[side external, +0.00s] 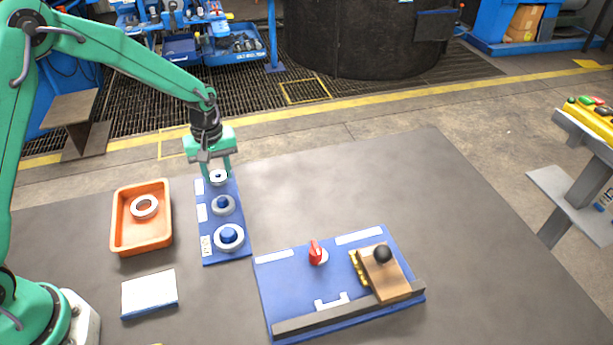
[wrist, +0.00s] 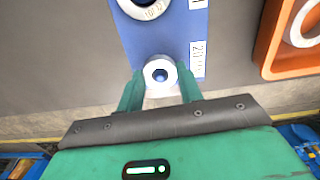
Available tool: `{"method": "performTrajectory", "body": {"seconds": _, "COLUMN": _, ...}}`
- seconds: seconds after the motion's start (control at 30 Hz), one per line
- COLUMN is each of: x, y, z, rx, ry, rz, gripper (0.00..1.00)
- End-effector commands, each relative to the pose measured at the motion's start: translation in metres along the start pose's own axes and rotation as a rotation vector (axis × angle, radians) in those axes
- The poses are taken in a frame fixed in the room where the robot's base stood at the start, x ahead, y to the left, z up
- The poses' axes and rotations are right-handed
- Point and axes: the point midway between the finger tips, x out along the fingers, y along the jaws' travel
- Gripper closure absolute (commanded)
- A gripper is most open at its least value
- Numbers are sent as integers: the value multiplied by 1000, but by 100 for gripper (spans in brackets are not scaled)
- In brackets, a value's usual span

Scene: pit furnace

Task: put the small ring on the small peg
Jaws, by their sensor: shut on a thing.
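A blue peg board (side external: 209,248) lies on the dark table, with three pegs in a row, small at the far end. My gripper (side external: 218,174) is over the far end, pointing down, its fingers shut on the small ring (side external: 218,179). In the wrist view the small pale ring (wrist: 149,82) sits between the fingertips (wrist: 160,84), and the blue top of the small peg (wrist: 160,75) shows in its hole. The ring is lined up with the peg; I cannot tell how far down it sits. A ring lies around the middle peg (side external: 223,202) and another around the large peg (side external: 229,235).
An orange tray (side external: 118,232) left of the board holds one more ring (side external: 144,206). A white-topped block (side external: 149,294) lies in front of the tray. A blue panel (side external: 288,285) with a red knob and a wooden block stands to the right. The table's right side is clear.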

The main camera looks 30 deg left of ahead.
Motion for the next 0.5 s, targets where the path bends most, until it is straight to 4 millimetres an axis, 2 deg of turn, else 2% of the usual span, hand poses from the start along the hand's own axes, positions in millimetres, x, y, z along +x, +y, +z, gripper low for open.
{"method": "performTrajectory", "body": {"seconds": 0.5, "x": 8, "y": 0, "z": 0, "rx": 0, "ry": 0, "rz": 0, "gripper": 90}}
